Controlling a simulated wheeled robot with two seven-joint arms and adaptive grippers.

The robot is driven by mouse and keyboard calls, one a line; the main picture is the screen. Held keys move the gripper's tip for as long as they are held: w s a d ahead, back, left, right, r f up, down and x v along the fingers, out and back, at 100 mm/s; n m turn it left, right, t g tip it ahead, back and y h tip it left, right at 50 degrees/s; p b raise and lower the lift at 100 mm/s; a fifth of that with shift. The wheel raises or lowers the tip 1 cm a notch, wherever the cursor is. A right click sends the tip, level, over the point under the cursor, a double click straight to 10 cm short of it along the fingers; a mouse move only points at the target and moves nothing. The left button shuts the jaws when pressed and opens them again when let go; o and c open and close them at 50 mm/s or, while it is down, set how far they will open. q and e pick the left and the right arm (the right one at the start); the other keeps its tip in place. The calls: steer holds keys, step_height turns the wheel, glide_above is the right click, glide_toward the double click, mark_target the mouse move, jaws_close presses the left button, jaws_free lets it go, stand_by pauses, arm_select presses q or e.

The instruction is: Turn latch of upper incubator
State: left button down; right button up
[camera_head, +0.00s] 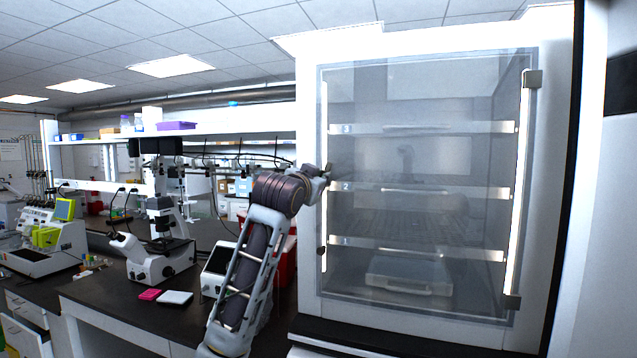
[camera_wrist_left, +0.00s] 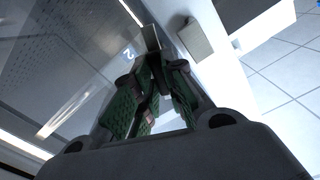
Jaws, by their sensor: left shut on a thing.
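The incubator (camera_head: 420,85) is a white cabinet with a clear glass door (camera_head: 420,152) that looks closed. My left gripper (camera_head: 325,170) is at the left edge of the door, about level with the shelf marked 2. In the left wrist view, my left gripper (camera_wrist_left: 155,72) has green-padded fingers shut on a small grey latch (camera_wrist_left: 150,36) at the door's edge. Most of the latch is hidden between the fingers. A grey block (camera_wrist_left: 194,40) sits on the white frame beside it. My right gripper is not in view.
Shelves (camera_head: 420,190) and a tray (camera_head: 408,272) show behind the glass. A microscope (camera_head: 160,245) and a pink item (camera_head: 149,295) are on the dark bench left of my arm. Door hinges (camera_head: 533,79) are on the right side.

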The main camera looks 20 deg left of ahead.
arm_select(q)
steer(key=n, duration=0.4)
steer(key=shift+f, duration=0.1)
steer(key=shift+n, duration=0.3)
steer(key=c, duration=1.5)
jaws_free()
steer(key=shift+s+a, duration=0.2)
steer(key=shift+s, duration=5.75)
